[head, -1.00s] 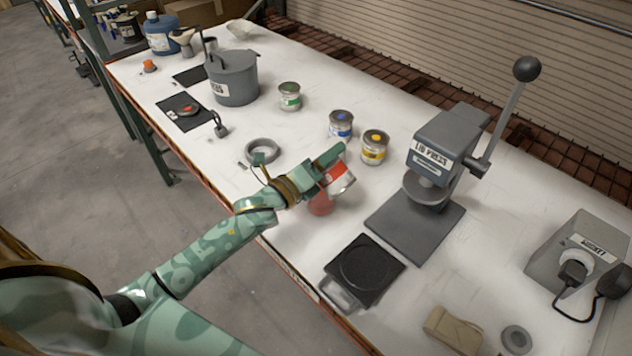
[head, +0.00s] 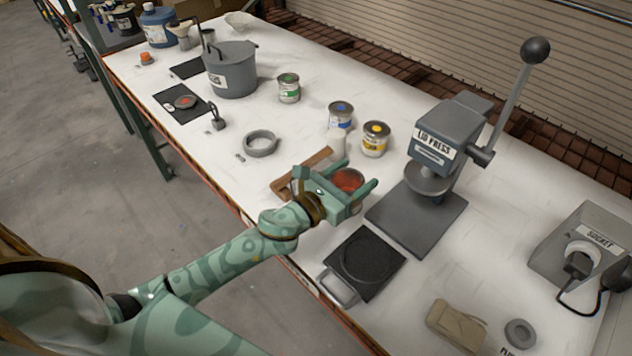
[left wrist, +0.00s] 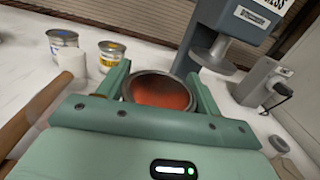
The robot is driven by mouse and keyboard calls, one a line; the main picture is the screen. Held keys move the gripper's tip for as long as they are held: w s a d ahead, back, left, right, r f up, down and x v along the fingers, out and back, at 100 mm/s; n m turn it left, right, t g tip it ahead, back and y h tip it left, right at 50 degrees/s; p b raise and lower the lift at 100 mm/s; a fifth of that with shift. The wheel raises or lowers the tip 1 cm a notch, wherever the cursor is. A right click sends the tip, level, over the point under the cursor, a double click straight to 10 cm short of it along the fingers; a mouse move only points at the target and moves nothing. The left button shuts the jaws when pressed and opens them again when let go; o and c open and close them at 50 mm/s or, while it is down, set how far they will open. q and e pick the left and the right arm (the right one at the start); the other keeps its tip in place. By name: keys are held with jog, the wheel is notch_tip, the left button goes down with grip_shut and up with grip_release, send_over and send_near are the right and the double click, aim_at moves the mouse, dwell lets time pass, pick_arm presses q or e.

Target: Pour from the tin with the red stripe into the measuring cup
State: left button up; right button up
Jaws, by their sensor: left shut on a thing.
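My left gripper (head: 352,180) is shut on an open tin (head: 347,181) with red-orange colorant inside. The tin stands about upright between the fingers, its dark rim and red contents facing the left wrist view (left wrist: 160,92). Its stripe is hidden by the fingers now. A small pale cylinder (head: 336,142) stands just behind, by the blue-marked tin; it also shows in the left wrist view (left wrist: 73,63). I cannot tell whether this is the measuring cup. No stream of colorant shows. My right gripper is not in view.
A wooden strip (head: 290,180) lies left of my gripper. Blue (head: 341,115), yellow (head: 375,139) and green (head: 288,88) marked tins stand behind. The lid press (head: 420,215) is close on the right, a black scale (head: 365,262) in front.

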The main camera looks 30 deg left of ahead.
pick_arm(q)
jog(key=shift+d+f+m+b, duration=0.15)
jog(key=shift+f+b, duration=0.15)
jog(key=shift+f, duration=0.3)
jog(key=shift+d+f+m+b, duration=0.15)
jog(key=shift+f+b, duration=0.15)
jog(key=shift+f, duration=0.25)
notch_tip(320, 180, up, 5)
jog(key=p, duration=0.5)
jog(key=shift+s+r, duration=0.1)
jog(key=shift+f, duration=0.2)
